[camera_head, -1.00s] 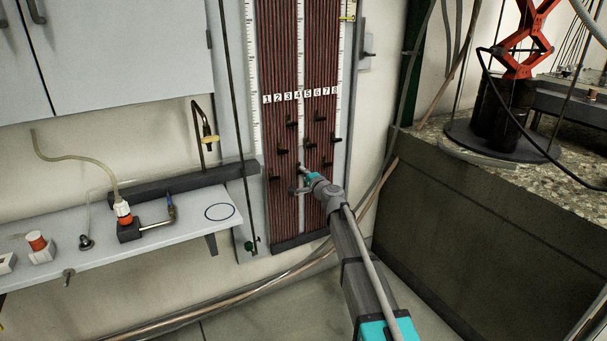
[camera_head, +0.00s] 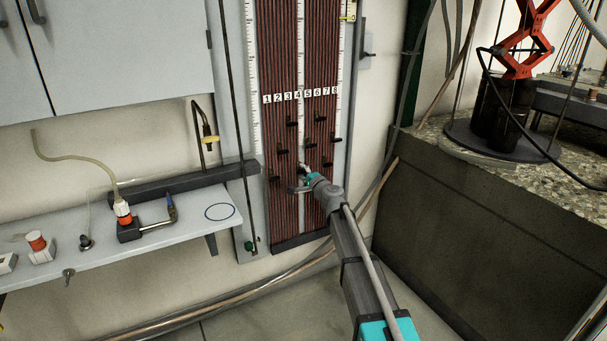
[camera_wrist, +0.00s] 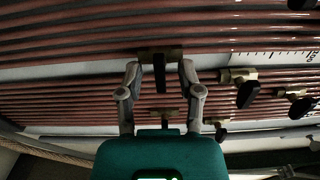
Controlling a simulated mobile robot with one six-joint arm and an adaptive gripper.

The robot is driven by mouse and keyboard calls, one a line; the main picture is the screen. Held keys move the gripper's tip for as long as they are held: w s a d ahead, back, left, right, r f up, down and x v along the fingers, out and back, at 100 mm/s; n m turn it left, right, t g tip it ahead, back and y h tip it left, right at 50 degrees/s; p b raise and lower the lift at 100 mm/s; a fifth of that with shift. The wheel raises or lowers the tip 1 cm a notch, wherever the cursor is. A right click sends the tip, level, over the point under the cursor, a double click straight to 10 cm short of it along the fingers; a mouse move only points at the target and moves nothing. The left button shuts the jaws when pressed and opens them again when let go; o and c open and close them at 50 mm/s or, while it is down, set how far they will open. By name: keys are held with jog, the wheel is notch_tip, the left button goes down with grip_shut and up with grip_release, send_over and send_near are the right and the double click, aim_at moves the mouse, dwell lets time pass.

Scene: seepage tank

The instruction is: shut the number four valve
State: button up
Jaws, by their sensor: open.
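The valve panel (camera_head: 283,60) carries dark red tubes under number labels 1 to 8 (camera_head: 300,95). My gripper (camera_head: 298,178) is at the lower middle of the panel, under about label 4, and hides part of the valves there. In the wrist view my gripper (camera_wrist: 159,72) is open. A valve with a black handle (camera_wrist: 159,75) and brass body (camera_wrist: 148,56) lies between its fingers, with a gap on each side of the handle. The handle lies across the tubes in that view. I cannot read this valve's number in the wrist view.
Neighbouring black valve handles (camera_head: 282,152) stick out close around my gripper; one (camera_wrist: 247,94) is right of it in the wrist view. A shelf with fittings (camera_head: 190,225) is on the left. A dark tank wall (camera_head: 470,230) stands on the right.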

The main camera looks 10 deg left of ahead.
jog(key=v, duration=1.2)
dwell(0.6)
jog(key=s+d+f+n+g+h+p, duration=0.1)
jog(key=s+d+f+n+g+p, duration=0.2)
jog(key=s+n+g, duration=0.35)
jog(key=s+d+f+n+g+h+p, duration=0.1)
jog(key=s+d+f+n+g+p, duration=0.15)
jog(key=s, duration=0.65)
jog(key=s+d+f+n+g+h+p, duration=0.2)
jog(key=s+d+g+h+p, duration=0.5)
jog(key=s+d, duration=0.85)
notch_tip(320, 180, up, 37)
jog(key=t+h+p, duration=0.1)
jog(key=p, duration=3.4)
jog(key=shift+a+p, duration=0.3)
